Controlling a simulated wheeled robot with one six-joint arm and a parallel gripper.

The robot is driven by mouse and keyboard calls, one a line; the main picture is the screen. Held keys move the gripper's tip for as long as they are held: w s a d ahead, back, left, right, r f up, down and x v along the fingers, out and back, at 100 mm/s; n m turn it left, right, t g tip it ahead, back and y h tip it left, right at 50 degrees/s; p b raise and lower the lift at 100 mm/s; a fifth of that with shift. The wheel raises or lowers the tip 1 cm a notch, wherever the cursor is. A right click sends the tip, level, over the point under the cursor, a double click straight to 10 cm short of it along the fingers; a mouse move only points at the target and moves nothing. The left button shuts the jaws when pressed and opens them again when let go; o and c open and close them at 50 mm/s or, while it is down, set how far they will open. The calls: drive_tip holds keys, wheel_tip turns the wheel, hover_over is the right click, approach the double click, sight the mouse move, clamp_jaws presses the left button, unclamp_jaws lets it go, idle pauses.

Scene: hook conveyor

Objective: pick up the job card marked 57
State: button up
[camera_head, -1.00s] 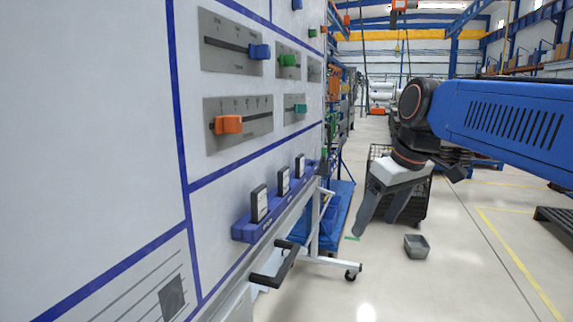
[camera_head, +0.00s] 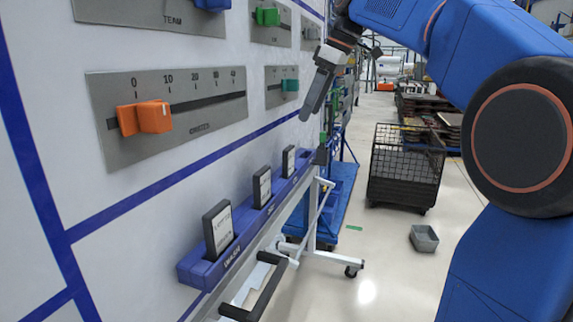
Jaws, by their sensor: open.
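Several upright job cards in dark frames stand in a blue rack along the board's lower edge (camera_head: 195,269). The nearest card (camera_head: 218,229), the middle card (camera_head: 262,187) and the far card (camera_head: 288,161) each show a white face. Their print is too small to read, so I cannot tell which is marked 57. My gripper (camera_head: 311,108) hangs in the air above and beyond the far card, fingers pointing down, open and touching no card. One finger hides most of the other.
A sliding scale with an orange slider (camera_head: 146,118) and a green slider (camera_head: 268,16) are on the board above. A black handle bar (camera_head: 262,290) juts out below the rack. A black mesh cart (camera_head: 405,170) and a grey bin (camera_head: 424,238) stand on open floor at right.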

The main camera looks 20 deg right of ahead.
sight(291, 151)
drive_tip(key=x, duration=1)
drive_tip(key=shift+a+f, duration=0.1)
drive_tip(key=shift+f, duration=0.25)
drive_tip(key=shift+x, duration=2.55)
drive_tip(key=shift+s+a, duration=0.15)
drive_tip(key=shift+c, duration=0.6)
drive_tip(key=c, duration=1)
